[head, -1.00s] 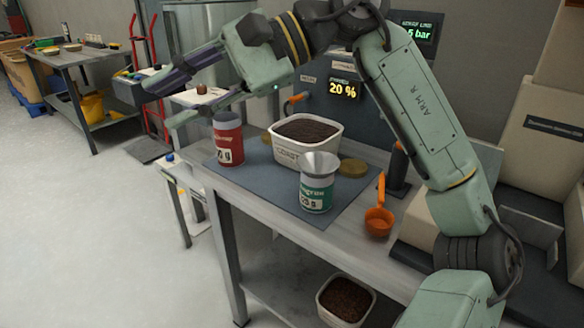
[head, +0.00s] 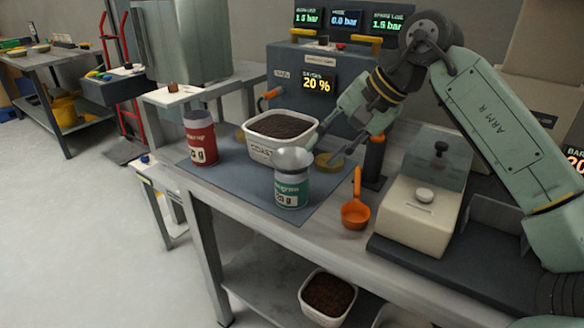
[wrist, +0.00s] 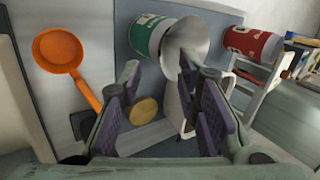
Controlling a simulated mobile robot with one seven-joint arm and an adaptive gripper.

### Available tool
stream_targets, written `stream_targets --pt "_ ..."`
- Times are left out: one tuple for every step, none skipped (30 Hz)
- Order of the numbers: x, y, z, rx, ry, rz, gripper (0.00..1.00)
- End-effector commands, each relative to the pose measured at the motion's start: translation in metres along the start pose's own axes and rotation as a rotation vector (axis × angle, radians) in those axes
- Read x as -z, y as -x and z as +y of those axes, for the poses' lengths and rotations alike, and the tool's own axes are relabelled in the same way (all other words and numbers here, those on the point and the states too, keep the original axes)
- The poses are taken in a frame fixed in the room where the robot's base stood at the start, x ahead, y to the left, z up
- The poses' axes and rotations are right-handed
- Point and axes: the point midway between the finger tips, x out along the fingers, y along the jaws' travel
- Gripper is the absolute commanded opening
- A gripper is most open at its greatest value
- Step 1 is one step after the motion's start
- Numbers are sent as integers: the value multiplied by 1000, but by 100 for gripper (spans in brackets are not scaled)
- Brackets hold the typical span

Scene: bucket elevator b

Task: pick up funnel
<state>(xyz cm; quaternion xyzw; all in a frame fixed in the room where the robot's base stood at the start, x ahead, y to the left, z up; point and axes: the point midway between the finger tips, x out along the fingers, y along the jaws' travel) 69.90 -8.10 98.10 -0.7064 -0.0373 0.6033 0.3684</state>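The funnel (head: 293,160) is a grey metal cone sitting wide end up in the mouth of a green-labelled can (head: 292,190) on the dark mat. In the wrist view the funnel (wrist: 187,45) shows on top of the green can (wrist: 150,35), just beyond my fingertips. My gripper (head: 330,145) is to the right of the funnel in the head view, pointing down and to the left over the mat. In the wrist view its two dark-padded fingers (wrist: 157,75) are spread apart with nothing between them. The funnel's spout is hidden inside the can.
A white tub (head: 262,148) of dark grounds stands behind the can, with a red can (head: 200,142) to the left. A yellow lid (head: 328,161) lies near my fingers. An orange scoop (head: 355,213) and a pale scale (head: 415,220) are to the right.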

Motion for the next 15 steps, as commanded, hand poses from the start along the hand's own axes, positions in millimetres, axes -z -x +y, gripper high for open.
stream_targets --pt "0 -5 -3 0 1 -2 30" --pt "0 -9 -4 -1 2 -3 30" --pt "0 -16 -6 -1 2 -3 30" --pt "0 -20 -7 -1 2 -3 30" --pt "0 -25 -8 -1 2 -3 30" --pt "0 -32 -7 -1 1 -2 30" --pt "0 -35 -7 -1 1 -2 30" --pt "0 -39 -7 1 1 -2 30" --pt "0 -42 -7 2 0 -2 30" --pt "0 -44 -7 1 -1 -2 30" --pt "0 -46 -7 1 -1 -2 30" --pt "0 -47 -7 1 -1 -1 30" --pt "0 -47 -7 2 0 -1 30" --pt "0 -47 -7 2 0 -1 30" --pt "0 -47 -7 2 0 -1 30"
